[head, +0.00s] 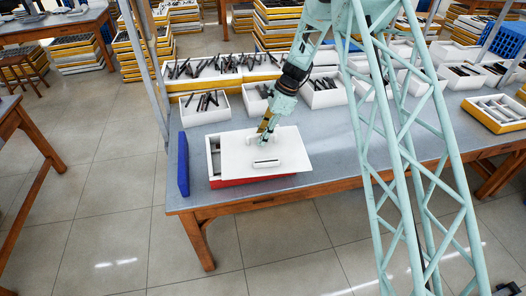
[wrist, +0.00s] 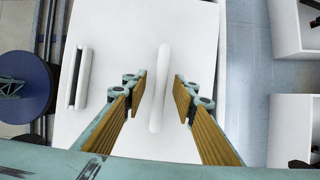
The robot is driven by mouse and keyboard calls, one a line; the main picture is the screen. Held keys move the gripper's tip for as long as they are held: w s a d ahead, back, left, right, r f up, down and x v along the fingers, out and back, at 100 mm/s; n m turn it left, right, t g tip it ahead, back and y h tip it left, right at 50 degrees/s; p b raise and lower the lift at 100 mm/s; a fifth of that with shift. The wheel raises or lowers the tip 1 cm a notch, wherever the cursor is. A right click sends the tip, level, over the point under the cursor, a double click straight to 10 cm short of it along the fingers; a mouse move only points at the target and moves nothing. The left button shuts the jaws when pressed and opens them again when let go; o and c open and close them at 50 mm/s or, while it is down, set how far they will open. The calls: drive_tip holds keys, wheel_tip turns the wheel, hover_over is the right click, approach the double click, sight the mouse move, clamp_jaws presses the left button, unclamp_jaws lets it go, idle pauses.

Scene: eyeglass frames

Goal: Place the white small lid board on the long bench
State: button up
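The white small lid board (head: 290,147) lies over an open box with a red lower part (head: 247,182) on the long bench (head: 197,197). It is shifted to the right, so the box's left end shows uncovered. My gripper (head: 259,141) is over the board's rear half. In the wrist view the lid board (wrist: 120,60) fills the middle. My gripper (wrist: 160,82) is open, its fingers on either side of a raised white bar handle (wrist: 157,108). A gap shows on both sides of the handle. A second handle (wrist: 83,78) is to the left.
A blue panel (head: 183,165) stands left of the box. White bins with dark parts (head: 205,107) stand behind, and more are to the right. The bench top right of the lid board (head: 345,150) is clear.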

idle(0.4)
clamp_jaws()
idle(0.4)
drive_tip(key=shift+r, duration=2)
drive_tip(key=s+d, duration=0.1)
drive_tip(key=s, duration=0.4)
drive_tip(key=s+d+r, duration=0.1)
drive_tip(key=s+d, duration=0.1)
drive_tip(key=s, duration=0.3)
drive_tip(key=s+d, duration=0.1)
drive_tip(key=s, duration=0.4)
drive_tip(key=shift+s+d+r, duration=0.1)
drive_tip(key=shift+d+r, duration=0.15)
drive_tip(key=shift+d, duration=0.15)
